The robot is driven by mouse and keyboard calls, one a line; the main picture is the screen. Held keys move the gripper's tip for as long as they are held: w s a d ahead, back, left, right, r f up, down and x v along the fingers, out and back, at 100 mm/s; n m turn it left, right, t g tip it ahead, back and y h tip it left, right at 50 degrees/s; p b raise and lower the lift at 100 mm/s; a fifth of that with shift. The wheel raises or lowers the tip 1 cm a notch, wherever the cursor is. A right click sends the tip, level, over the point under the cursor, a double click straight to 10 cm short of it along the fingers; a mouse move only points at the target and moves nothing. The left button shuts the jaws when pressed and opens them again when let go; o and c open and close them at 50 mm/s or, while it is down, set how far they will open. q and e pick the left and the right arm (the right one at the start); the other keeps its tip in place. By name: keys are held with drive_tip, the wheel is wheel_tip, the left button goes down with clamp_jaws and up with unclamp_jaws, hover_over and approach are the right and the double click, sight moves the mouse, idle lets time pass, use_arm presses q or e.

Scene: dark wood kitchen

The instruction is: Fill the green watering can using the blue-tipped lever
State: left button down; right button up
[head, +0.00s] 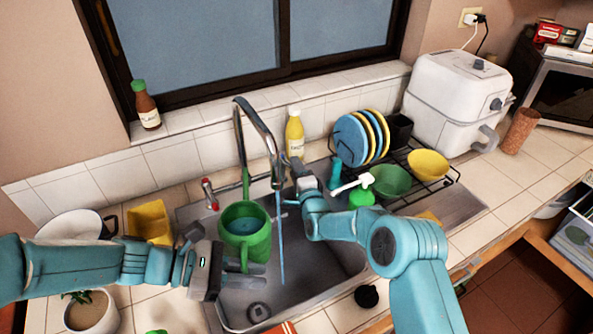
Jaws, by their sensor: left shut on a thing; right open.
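The green watering can (256,246) is over the left part of the sink, roughly upright, its open top showing a bluish inside. My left gripper (222,262) is shut on the can at its near-left side. A thin blue water stream (281,242) falls from the faucet (262,128) just right of the can's rim, apparently outside it. My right gripper (297,172) is open beside the spout. A small blue piece (290,202) shows by it, perhaps the blue-tipped lever; I cannot tell whether they touch. A red-tipped lever (208,192) stands left of the faucet.
A dish rack (437,186) with plates (350,140), a green bowl (390,180) and a yellow bowl (428,164) is right of the sink. A yellow bottle (294,133) stands behind the faucet. A yellow container (149,221) and a white pot (92,312) are at left.

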drive_tip(key=shift+s+r, duration=0.1)
clamp_jaws()
drive_tip(key=shift+s+a+r+m+h, duration=0.2)
drive_tip(key=shift+m+h, duration=0.25)
drive_tip(key=shift+h, duration=0.3)
drive_tip(key=shift+s+a+f+m+h, duration=0.15)
drive_tip(key=shift+a+m+h, duration=0.15)
drive_tip(key=shift+m+h, duration=0.3)
drive_tip(key=shift+s+a+r+m+h, duration=0.1)
drive_tip(key=shift+a+m+h, duration=0.2)
drive_tip(key=shift+h, duration=0.55)
drive_tip(key=shift+d, duration=0.1)
drive_tip(key=shift+c, duration=0.2)
unclamp_jaws()
drive_tip(key=shift+o, duration=0.2)
drive_tip(key=shift+w, duration=0.1)
drive_tip(key=s, duration=0.7)
drive_tip(key=shift+s+f, duration=0.2)
drive_tip(key=shift+s, duration=0.05)
